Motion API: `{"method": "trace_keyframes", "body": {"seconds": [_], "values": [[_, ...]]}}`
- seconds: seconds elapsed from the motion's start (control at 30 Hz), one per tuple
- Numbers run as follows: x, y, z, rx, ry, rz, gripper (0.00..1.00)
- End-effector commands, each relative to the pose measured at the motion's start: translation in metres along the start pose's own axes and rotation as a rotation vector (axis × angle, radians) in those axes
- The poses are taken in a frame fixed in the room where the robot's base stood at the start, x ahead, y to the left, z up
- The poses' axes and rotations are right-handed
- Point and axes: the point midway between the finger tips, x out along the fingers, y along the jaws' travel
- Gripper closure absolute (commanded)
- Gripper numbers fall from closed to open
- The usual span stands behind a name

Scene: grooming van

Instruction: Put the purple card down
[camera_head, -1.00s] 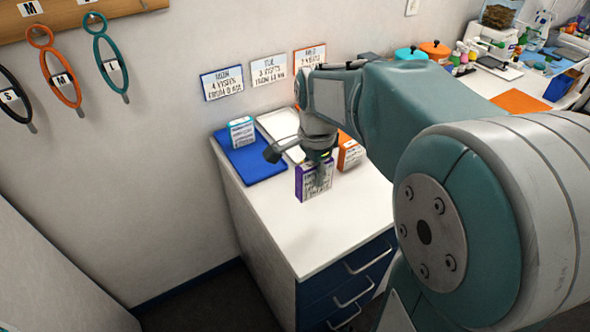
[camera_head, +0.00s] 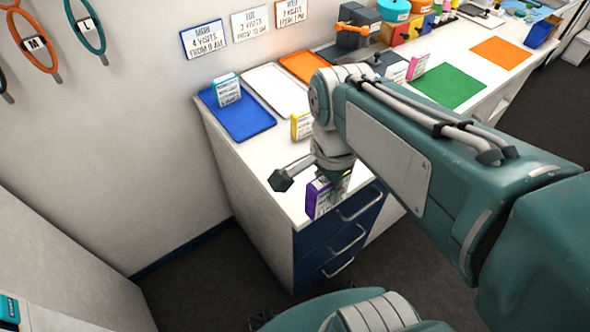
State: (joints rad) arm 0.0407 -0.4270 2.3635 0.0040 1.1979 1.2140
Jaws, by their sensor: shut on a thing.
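The purple card (camera_head: 316,199) is a small box-like card with a purple side and a printed white face. It stands upright in my gripper (camera_head: 336,186), which points down and is shut on it. In the picture the card overlaps the front edge of the white counter (camera_head: 270,178), above the blue drawers. I cannot tell whether it touches the counter or hangs in front of it. The fingertips are partly hidden by the wrist and the card.
A teal card (camera_head: 227,91) stands on a blue tray (camera_head: 246,122). A white tray (camera_head: 267,84) and an orange tray (camera_head: 303,67) lie beside it. A yellow card (camera_head: 301,126) stands close behind my gripper. A pink card (camera_head: 418,66) stands near a green mat (camera_head: 449,88).

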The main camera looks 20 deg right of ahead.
Motion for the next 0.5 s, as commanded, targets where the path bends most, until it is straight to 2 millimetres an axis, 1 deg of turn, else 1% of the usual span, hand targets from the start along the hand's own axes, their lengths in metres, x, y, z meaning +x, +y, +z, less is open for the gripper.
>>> {"method": "trace_keyframes", "body": {"seconds": [0.5], "values": [[0.038,-0.08,-0.02,0.0,0.0,0.006,1.0]]}}
